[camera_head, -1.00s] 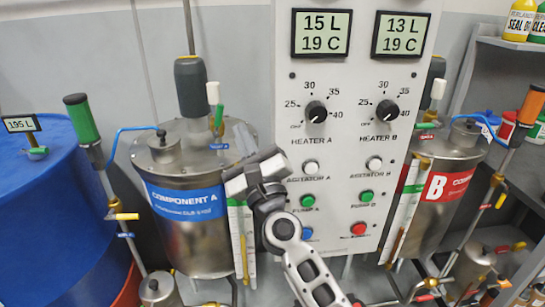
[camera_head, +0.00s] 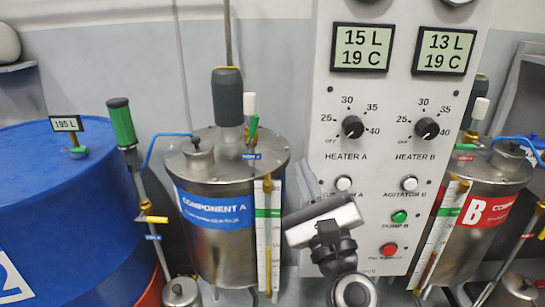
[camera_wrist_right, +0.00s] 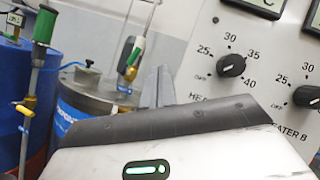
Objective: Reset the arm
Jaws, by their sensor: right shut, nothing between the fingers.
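My right gripper (camera_head: 308,178) is in front of the lower left part of the white control panel (camera_head: 335,100), covering the left agitator label and the pump A button. Its fingers point up and look closed, with nothing between them. My left gripper is in neither view.
The component A tank (camera_head: 225,235) stands left of the gripper, with a blue drum (camera_head: 60,215) farther left. The component B tank (camera_head: 478,232) stands right of the panel. Thin pipes and valves (camera_head: 155,219) stand between drum and tank.

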